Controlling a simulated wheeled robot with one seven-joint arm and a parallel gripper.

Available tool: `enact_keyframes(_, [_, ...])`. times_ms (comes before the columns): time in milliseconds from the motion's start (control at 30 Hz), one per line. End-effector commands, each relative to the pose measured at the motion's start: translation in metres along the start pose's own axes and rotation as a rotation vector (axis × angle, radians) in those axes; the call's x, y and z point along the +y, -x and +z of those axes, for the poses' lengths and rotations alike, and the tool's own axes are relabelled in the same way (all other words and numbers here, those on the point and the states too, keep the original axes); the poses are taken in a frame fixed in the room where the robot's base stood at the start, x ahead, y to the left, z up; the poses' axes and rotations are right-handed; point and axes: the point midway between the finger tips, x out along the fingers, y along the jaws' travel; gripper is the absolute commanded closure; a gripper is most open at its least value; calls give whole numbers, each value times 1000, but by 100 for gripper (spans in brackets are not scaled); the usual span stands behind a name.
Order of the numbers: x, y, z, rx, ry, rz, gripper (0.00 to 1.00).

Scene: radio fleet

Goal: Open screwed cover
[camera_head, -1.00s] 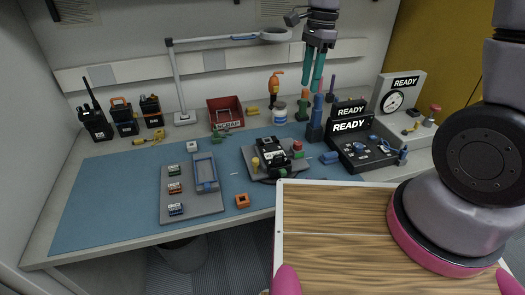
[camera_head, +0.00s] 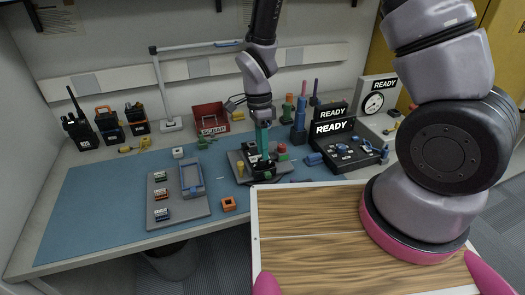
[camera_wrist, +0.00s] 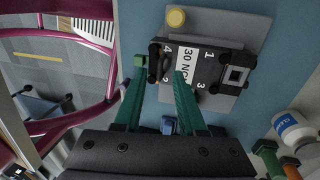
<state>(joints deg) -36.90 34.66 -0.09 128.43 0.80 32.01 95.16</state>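A dark device (camera_head: 262,169) sits on a grey fixture plate (camera_head: 237,160) in the middle of the blue mat. The wrist view shows the device's cover (camera_wrist: 212,68) from above, with a white strip reading "30 NC" and the numbers 1 to 4 near its corners. My gripper (camera_head: 263,150) points down over the device and partly hides it in the head view.
A yellow knob (camera_wrist: 176,17) stands on the fixture plate. A grey tray (camera_head: 163,207) with small modules lies left, with an orange block (camera_head: 228,204) beside it. The red SCRAP bin (camera_head: 210,117) stands behind. The "READY" console (camera_head: 345,155) is at right. The mat's left side is clear.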

Motion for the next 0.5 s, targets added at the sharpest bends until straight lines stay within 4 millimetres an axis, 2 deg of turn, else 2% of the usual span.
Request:
enact_keyframes(133, [0, -11, 0, 0, -1, 1, 60])
enact_keyframes(433, [0, -13, 0, 0, -1, 0, 60])
enact_keyframes(500, [0, -12, 0, 0, -1, 0, 87])
